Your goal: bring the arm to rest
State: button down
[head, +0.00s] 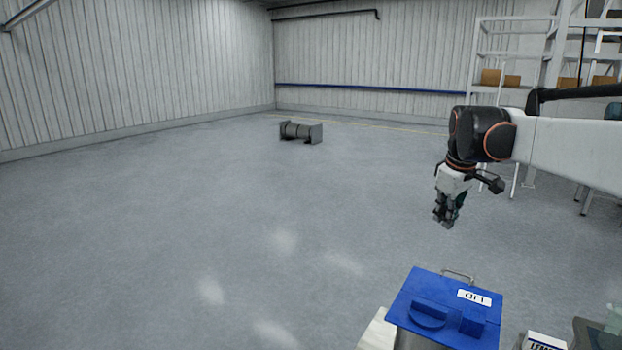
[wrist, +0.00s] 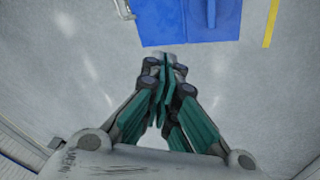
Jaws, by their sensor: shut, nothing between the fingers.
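My gripper (head: 446,219) hangs at the end of my arm on the right of the head view, fingers pointing down. It is above and behind the blue lid (head: 431,292), apart from it. In the wrist view my gripper (wrist: 168,62) has its fingers together with nothing between them. The blue lid (wrist: 158,25) shows at the top of the wrist view, beyond the fingertips. The lid sits on a metal container and bears a white label reading LID, seen upside down in the head view.
A wire handle (head: 458,275) stands up behind the lid. A white box (head: 543,341) with printed letters is at the lower right. A dark roller-like object (head: 301,132) lies far off on the floor. Shelving (head: 512,50) stands at the back right. The floor at left is clear.

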jog(key=s+a+f+m+t+b, duration=0.1)
jog(key=s+a+f, duration=0.3)
jog(key=s, duration=0.6)
jog(key=s+a+f+m+t+b, duration=0.1)
jog(key=s+a+f+m+b, duration=0.2)
jog(key=s+f, duration=0.5)
jog(key=s+a+f+m+t+b, duration=0.1)
jog(key=s+a+f, duration=0.4)
jog(key=s, duration=0.9)
jog(key=shift+s+a+f+m+t+y+b, duration=0.2)
jog(key=shift+f+m+t+y+b, duration=0.2)
jog(key=shift+f+m+b, duration=0.6)
jog(key=shift+r+n, duration=0.25)
jog(key=shift+n, duration=0.05)
